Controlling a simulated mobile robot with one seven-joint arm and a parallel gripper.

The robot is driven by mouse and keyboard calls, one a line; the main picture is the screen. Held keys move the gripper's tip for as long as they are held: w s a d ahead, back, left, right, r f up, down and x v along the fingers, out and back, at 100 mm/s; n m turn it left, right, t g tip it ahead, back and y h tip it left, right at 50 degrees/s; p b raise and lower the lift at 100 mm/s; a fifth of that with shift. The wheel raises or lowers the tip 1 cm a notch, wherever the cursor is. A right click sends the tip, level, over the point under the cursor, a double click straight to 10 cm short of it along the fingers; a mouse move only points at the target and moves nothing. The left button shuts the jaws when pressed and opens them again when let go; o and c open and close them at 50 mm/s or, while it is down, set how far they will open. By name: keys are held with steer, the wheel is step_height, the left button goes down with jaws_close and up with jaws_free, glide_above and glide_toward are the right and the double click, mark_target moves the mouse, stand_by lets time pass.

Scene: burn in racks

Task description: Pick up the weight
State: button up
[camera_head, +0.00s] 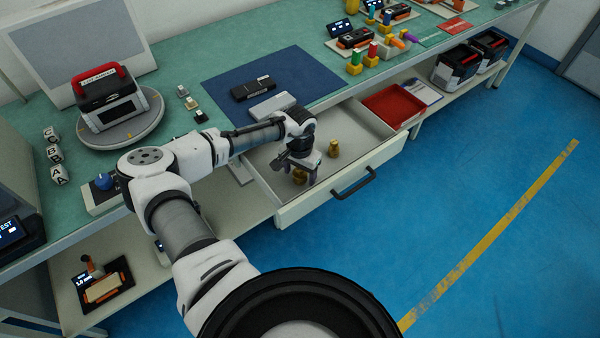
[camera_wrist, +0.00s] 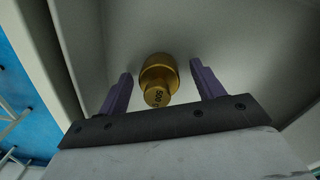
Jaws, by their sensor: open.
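A brass weight (camera_wrist: 158,78) with a knob on top, marked with digits that look like 500, stands in the open drawer (camera_head: 262,172). In the wrist view it sits between and slightly beyond the two fingers of my gripper (camera_wrist: 160,90), with a gap on each side. In the head view my gripper (camera_head: 298,172) is low over the drawer, and this weight (camera_head: 299,177) shows partly behind the fingers. A second brass weight (camera_head: 334,148) stands in the drawer to the right. My gripper is open and holds nothing.
The drawer front with its black handle (camera_head: 354,186) and the drawer walls are close around my gripper. A red tray (camera_head: 394,105) lies on the shelf to the right. A blue mat (camera_head: 290,72) with dark and grey blocks lies on the bench above.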

steer(key=c, duration=1.4)
steer(key=shift+c, duration=0.3)
